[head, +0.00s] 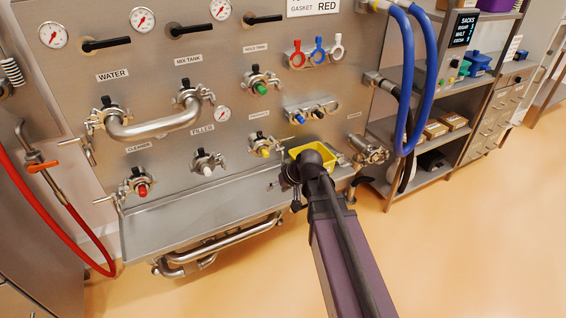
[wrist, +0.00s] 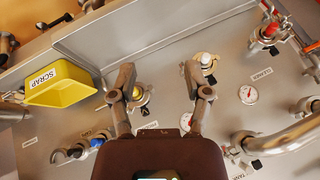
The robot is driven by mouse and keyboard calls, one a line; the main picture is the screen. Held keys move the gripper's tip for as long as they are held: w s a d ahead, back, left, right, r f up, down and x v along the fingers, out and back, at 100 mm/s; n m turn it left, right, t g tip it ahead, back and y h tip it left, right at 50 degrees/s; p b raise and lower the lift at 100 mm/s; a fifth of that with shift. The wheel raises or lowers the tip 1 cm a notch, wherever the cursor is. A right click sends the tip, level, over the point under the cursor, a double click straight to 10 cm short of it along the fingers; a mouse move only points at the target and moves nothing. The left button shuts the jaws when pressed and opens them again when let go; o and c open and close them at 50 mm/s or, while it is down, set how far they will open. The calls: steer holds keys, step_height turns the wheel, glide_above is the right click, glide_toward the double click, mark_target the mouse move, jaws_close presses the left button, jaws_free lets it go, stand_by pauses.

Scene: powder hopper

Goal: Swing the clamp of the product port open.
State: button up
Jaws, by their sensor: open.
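Two labelled ports have small labels I cannot read, so I cannot confirm which is the product port. One is the yellow-capped port (head: 264,151) in the panel's lower row, with a steel clamp around it. The other is a steel fitting (head: 369,152) at the far right. In the wrist view the yellow-capped port (wrist: 138,94) is beside and partly behind my left finger. My gripper (wrist: 158,70) is open and empty, its fingers apart in front of the panel. In the head view my arm hides much of it. Whether a finger touches the clamp is unclear.
A yellow scrap bin (wrist: 60,84) hangs close to my gripper. The white-capped filler port (wrist: 206,60) is near the right finger. A steel trough (head: 200,215) runs below the ports. Blue hoses (head: 408,80) hang at the right. The floor in front is clear.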

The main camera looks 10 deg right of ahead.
steer(key=w+a+f+m+t+y+b, duration=0.1)
steer(key=w+f+t+y+b, duration=0.15)
steer(key=w+b, duration=0.35)
steer(key=w+f+t+y+b, duration=0.1)
steer(key=w+t+b, duration=0.3)
steer(key=w, duration=0.5)
steer(key=m+t+h+b, duration=0.3)
steer(key=m+t+b, duration=0.3)
steer(key=b, duration=0.5)
glide_toward(275, 143)
steer(key=w, duration=0.2)
steer(key=shift+w+a, duration=0.15)
steer(key=shift+a, duration=0.3)
steer(key=shift+w, duration=0.15)
steer(key=shift+x, duration=4.35)
jaws_close()
